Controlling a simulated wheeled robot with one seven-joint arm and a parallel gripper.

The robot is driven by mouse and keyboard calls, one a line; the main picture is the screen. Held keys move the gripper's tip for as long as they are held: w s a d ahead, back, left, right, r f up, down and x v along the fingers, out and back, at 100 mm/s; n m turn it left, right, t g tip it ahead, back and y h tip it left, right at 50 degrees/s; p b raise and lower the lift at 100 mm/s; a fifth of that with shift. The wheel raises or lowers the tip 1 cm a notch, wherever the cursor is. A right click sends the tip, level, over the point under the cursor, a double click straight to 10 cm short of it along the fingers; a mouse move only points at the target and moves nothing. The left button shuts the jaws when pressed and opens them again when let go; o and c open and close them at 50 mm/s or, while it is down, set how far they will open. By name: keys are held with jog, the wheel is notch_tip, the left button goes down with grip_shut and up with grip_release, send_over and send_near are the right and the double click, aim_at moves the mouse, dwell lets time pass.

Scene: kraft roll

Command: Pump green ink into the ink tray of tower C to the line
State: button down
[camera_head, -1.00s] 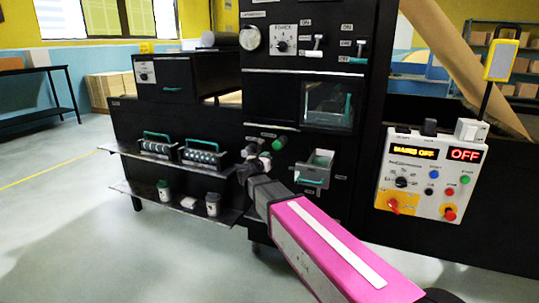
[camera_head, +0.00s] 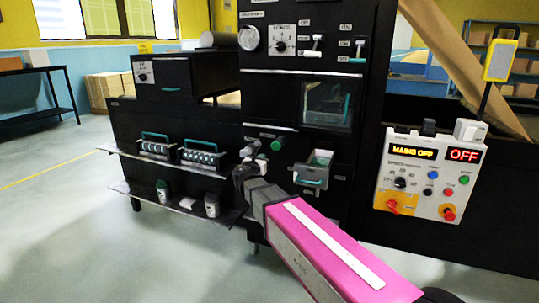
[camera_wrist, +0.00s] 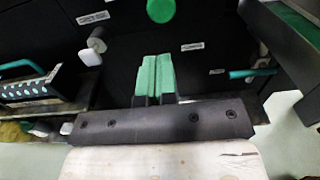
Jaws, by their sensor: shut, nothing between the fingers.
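A round green knob (camera_head: 276,145) sits on the black front of the machine. It also shows at the top of the wrist view (camera_wrist: 161,10). My gripper (camera_wrist: 153,72) is shut and empty, its green fingertips just below the knob in that picture and apart from it. In the head view my gripper (camera_head: 249,163) is left of and a little below the knob. An open tray with a teal handle (camera_head: 311,181) juts from the machine to the right. Its inside looks greenish; I cannot read a line or level there. The tower lettering is too small to read.
A pale knob (camera_wrist: 95,46) is left of my fingers in the wrist view. Two shelves at left carry teal-handled roller units (camera_head: 203,156) and cups (camera_head: 212,204). A control panel (camera_head: 421,178) at right reads "MAINS OFF" and "OFF". The floor at left is clear.

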aim_at(275, 147)
jog(key=shift+v, duration=1.1)
jog(key=shift+w+d, duration=0.1)
jog(key=x, duration=1.3)
jog(key=shift+w+d, duration=0.15)
jog(key=shift+w, duration=0.25)
jog(key=shift+w, duration=0.1)
jog(key=shift+x, duration=1.7)
jog(key=shift+w, duration=0.15)
